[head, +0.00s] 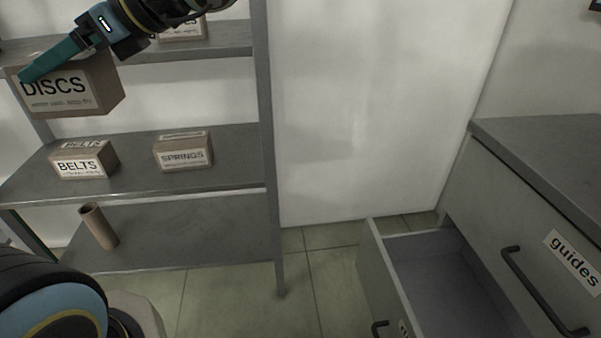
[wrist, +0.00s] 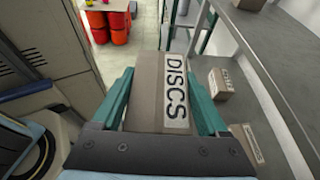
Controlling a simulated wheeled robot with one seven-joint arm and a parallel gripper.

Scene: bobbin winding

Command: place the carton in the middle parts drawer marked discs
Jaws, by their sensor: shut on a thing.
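The carton labelled DISCS (head: 75,97) is a brown box at the upper left of the head view, in front of the shelf rack. My gripper (head: 45,62) is shut on it and holds it in the air. The wrist view shows the carton (wrist: 148,92) between the two teal fingers of my gripper (wrist: 163,100). An open drawer (head: 428,262) sits at the lower right, under the closed one marked guides (head: 545,235). Its inside looks empty where visible. Its front label is cut off at the picture's edge, so I cannot read it.
A BELTS carton (head: 82,160) and a SPRINGS carton (head: 183,152) stand on the middle shelf (head: 225,155). A brown tube (head: 99,227) is on the lower shelf. Red drums (wrist: 112,27) show in the wrist view. Floor is clear between rack and drawer.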

